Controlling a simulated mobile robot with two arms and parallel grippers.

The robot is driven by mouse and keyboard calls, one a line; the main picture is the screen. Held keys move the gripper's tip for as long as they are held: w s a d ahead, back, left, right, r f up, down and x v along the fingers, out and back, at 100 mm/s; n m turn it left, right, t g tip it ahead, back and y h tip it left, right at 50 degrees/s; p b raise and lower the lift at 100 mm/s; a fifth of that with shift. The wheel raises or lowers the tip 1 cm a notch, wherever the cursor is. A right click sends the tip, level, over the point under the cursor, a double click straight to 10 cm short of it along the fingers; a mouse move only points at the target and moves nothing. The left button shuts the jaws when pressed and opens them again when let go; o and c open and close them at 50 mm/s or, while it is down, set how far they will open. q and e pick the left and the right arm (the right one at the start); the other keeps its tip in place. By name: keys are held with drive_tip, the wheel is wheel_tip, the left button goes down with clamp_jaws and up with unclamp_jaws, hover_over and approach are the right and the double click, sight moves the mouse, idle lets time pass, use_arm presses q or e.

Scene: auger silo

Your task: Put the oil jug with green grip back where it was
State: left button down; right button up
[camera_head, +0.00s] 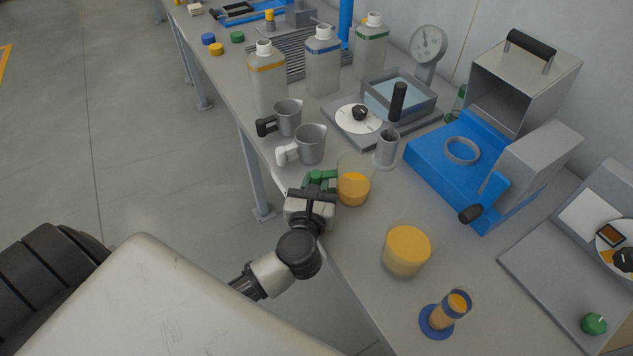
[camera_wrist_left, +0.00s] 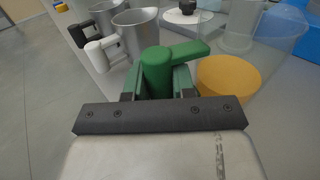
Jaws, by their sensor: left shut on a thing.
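The oil jug (camera_head: 354,187) is a clear vessel with yellow-orange oil in its lower part. It looks about upright near the table's front edge; I cannot tell whether its base touches the table. My left gripper (camera_head: 319,188) is shut on its green grip (camera_wrist_left: 157,72), on the jug's left side. In the left wrist view the grip stands between the fingers, and the oil (camera_wrist_left: 229,86) shows to its right through the clear wall. Part of the grip is hidden by the gripper. My right gripper is in neither view.
Metal jugs with a white grip (camera_head: 309,145) and a black grip (camera_head: 286,117) stand just behind. A metal cylinder (camera_head: 387,152) and a blue machine (camera_head: 454,160) are to the right. A yellow-filled jar (camera_head: 406,251) and a blue-based tube (camera_head: 443,314) stand nearer. Bare table lies between jug and jar.

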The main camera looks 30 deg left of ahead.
use_arm(q)
drive_tip(key=shift+f, duration=0.15)
drive_tip(key=c, duration=0.9)
unclamp_jaws()
drive_tip(key=shift+c, duration=0.2)
drive_tip(key=b+v, duration=0.2)
drive_tip(key=v, duration=1)
